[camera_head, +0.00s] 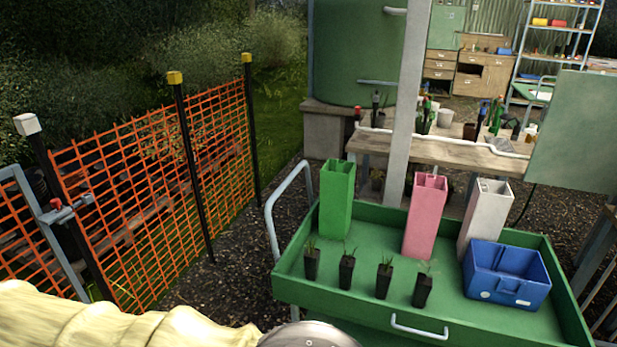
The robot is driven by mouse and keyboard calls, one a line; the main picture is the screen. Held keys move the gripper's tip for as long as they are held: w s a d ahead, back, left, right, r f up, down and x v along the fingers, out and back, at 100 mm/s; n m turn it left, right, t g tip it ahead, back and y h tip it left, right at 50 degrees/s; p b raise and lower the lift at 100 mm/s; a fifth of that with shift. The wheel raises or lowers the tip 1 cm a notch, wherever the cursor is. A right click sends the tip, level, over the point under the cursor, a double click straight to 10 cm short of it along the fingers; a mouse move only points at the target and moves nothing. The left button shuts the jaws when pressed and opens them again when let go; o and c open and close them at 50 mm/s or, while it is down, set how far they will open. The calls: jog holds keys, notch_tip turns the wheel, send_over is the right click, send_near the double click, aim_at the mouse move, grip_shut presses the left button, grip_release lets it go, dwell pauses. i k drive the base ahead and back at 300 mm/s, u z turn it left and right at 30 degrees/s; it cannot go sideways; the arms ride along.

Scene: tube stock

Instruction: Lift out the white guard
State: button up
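The white guard (480,222) is a tall, square, open-topped tube. It stands in the green tray (385,235) of a cart, toward the right, leaning slightly. A pink guard (425,217) stands just left of it, and a green guard (337,200) stands at the tray's far left. A blue box (507,275) sits in front of the white guard and hides part of its base. The top of the white guard is clear, with small dark openings showing. My gripper does not show in this view.
Several small black plant pots (383,280) stand in a row along the tray's front. A grey post (408,100) and a wooden bench (450,153) with pots and tools are behind. A green panel (575,135) hangs at right. Orange mesh fencing (150,200) runs along the left.

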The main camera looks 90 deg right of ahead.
aim_at(491, 202)
jog(key=z, duration=3.25)
jog(key=i, duration=0.5)
jog(key=z, duration=0.8)
jog(key=k, duration=0.45)
jog(key=u, duration=0.25)
jog(key=i, duration=0.9)
jog(key=z, duration=0.1)
